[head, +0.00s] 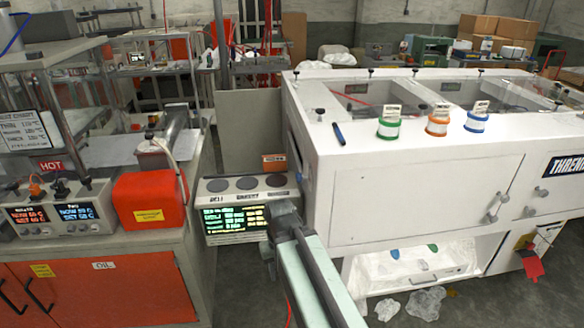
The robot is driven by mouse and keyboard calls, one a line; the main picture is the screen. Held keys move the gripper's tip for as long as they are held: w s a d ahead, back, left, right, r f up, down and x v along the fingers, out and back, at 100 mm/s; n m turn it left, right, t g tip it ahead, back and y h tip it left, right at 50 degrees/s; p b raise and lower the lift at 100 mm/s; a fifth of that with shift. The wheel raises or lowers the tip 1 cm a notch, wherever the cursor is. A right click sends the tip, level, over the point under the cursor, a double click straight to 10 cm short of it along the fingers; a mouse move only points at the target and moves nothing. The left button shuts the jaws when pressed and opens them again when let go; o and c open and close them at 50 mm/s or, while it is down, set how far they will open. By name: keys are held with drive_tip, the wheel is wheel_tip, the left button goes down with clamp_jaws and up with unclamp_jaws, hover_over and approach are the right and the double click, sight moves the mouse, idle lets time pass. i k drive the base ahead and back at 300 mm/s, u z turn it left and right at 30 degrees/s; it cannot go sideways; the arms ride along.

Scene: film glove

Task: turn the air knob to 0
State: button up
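No knob has a readable "air" label, so I cannot tell which one is the air knob. A control box (58,211) on the left bench has a red display, a blue display and small knobs, one of them at its right end (113,197). A low white panel unit (216,196) in the middle has three dark round discs on top and a lit green and yellow screen (235,219). My arm reaches up from the bottom. My gripper (283,212) is dark, in front of the panel unit's right end and partly covering it. Its fingers are not clear.
A red box (148,200) stands on the left bench beside the control box. A large white cabinet (400,190) fills the right side, with three thread spools and a dark pen on top. Clear plastic bags (426,303) lie on the floor at its foot. Floor shows left of my arm.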

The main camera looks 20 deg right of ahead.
sight(299, 178)
drive_tip(key=u, duration=0.1)
drive_tip(key=i, duration=0.3)
drive_tip(key=z, duration=0.45)
drive_tip(key=k, duration=1.3)
drive_tip(key=u, duration=0.45)
drive_tip(key=i, duration=0.95)
drive_tip(key=u, duration=0.65)
drive_tip(key=i, duration=0.85)
drive_tip(key=z, duration=0.35)
